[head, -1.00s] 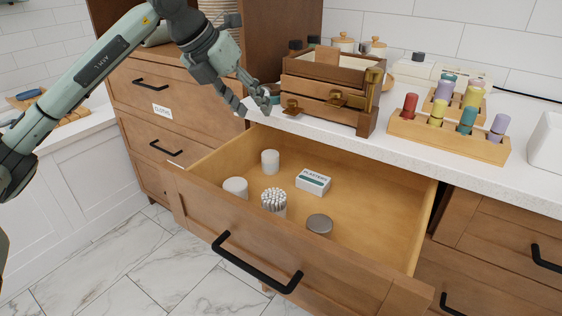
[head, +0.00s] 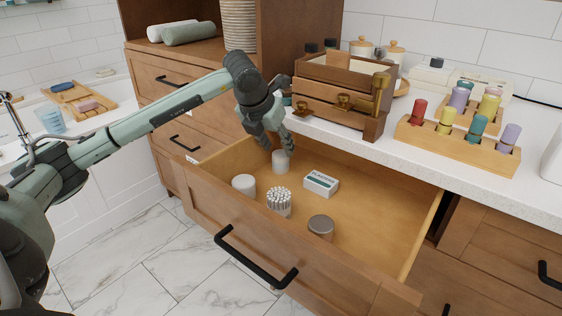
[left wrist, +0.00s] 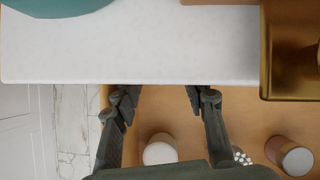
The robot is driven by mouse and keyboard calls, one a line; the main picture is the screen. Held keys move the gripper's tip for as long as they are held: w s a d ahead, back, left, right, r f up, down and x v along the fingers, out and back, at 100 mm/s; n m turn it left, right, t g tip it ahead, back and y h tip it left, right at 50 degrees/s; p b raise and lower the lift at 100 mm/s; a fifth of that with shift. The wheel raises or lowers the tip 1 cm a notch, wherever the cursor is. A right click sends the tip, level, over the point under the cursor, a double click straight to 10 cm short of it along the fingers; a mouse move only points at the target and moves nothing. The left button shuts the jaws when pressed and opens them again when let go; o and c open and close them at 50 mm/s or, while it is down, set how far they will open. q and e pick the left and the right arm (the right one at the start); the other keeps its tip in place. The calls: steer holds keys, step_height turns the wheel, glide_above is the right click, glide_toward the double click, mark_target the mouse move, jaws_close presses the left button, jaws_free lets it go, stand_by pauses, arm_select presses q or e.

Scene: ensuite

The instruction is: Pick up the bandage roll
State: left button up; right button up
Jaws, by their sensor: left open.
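Two plain white cylinders stand upright in the open drawer (head: 365,238): one near the back left (head: 280,163), one nearer the front left (head: 244,185). Either may be the bandage roll; I cannot tell which. My left gripper (head: 278,150) is open and empty, pointing down just above the back-left cylinder, whose top its fingers partly cover. In the left wrist view the open fingers (left wrist: 163,108) spread apart, and a white cylinder (left wrist: 160,150) shows below them, partly hidden by the gripper body. My right gripper is not in view.
Cotton swabs (head: 278,202), a plasters box (head: 321,183) and a lidded jar (head: 320,227) stand close by in the drawer. Behind are the counter edge and a wooden crate (head: 335,95) with brass fittings. The drawer's right part is bare.

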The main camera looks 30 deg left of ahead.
mark_target(280, 154)
arm_select(q)
steer(key=shift+x, duration=1.5)
steer(key=shift+c, duration=0.5)
steer(key=c, duration=0.5)
steer(key=shift+r, duration=0.1)
